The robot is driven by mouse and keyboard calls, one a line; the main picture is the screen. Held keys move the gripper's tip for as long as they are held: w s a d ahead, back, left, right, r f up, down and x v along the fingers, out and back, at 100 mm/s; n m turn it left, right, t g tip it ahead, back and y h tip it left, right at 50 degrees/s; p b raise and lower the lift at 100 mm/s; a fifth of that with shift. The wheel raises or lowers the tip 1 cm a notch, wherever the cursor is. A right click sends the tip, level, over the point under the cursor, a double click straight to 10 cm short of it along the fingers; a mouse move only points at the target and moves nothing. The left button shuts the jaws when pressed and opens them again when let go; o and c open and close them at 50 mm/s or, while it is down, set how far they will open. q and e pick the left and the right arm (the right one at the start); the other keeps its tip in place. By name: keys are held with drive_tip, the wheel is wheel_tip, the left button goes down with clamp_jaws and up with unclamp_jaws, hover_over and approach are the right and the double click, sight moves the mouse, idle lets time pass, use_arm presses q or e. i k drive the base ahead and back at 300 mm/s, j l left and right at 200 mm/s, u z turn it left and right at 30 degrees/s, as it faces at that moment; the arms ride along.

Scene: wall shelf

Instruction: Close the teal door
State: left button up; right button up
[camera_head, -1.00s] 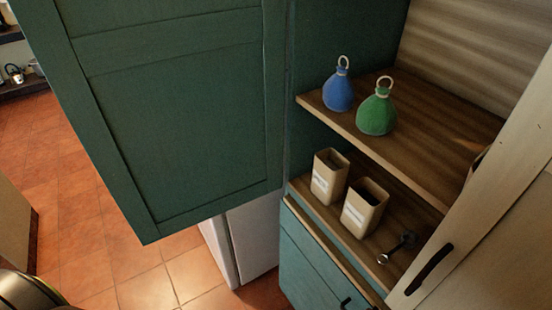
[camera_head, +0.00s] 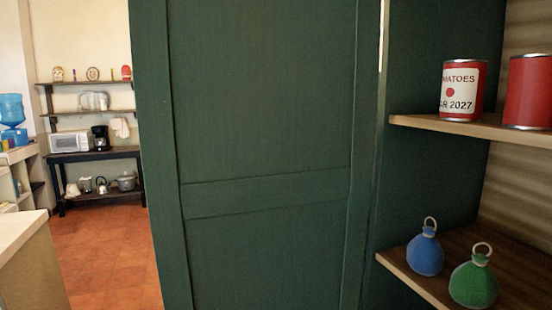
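The teal door (camera_head: 262,130) is a tall dark green-teal panel with a raised frame and a cross rail. It stands open to the left of the shelf cabinet (camera_head: 432,80), its hinge side next to the cabinet's left wall. Its top and bottom edges are out of view, and I see no handle on it. Neither of my grippers is in view.
In the cabinet, two red cans (camera_head: 464,90) stand on the upper shelf (camera_head: 420,124). A blue bottle (camera_head: 425,252) and a green bottle (camera_head: 474,280) stand on the lower shelf (camera_head: 425,288). A counter (camera_head: 25,250) is at lower left. Open tiled floor (camera_head: 105,255) lies left of the door.

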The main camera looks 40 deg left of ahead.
sight(256, 119)
drive_tip(key=j+z, duration=0.2)
drive_tip(key=j, duration=0.25)
drive_tip(key=j+z, duration=0.2)
drive_tip(key=j, duration=0.2)
drive_tip(key=j+z, duration=0.2)
drive_tip(key=j, duration=0.2)
drive_tip(key=k+j+z, duration=0.2)
drive_tip(key=j, duration=0.2)
drive_tip(key=j+z, duration=0.2)
drive_tip(key=j, duration=0.25)
drive_tip(key=k+j+z, duration=0.2)
drive_tip(key=j, duration=0.15)
drive_tip(key=j+z, duration=0.2)
drive_tip(key=j, duration=0.4)
drive_tip(key=k+j+z, duration=0.1)
drive_tip(key=j+z, duration=0.15)
drive_tip(key=j, duration=0.4)
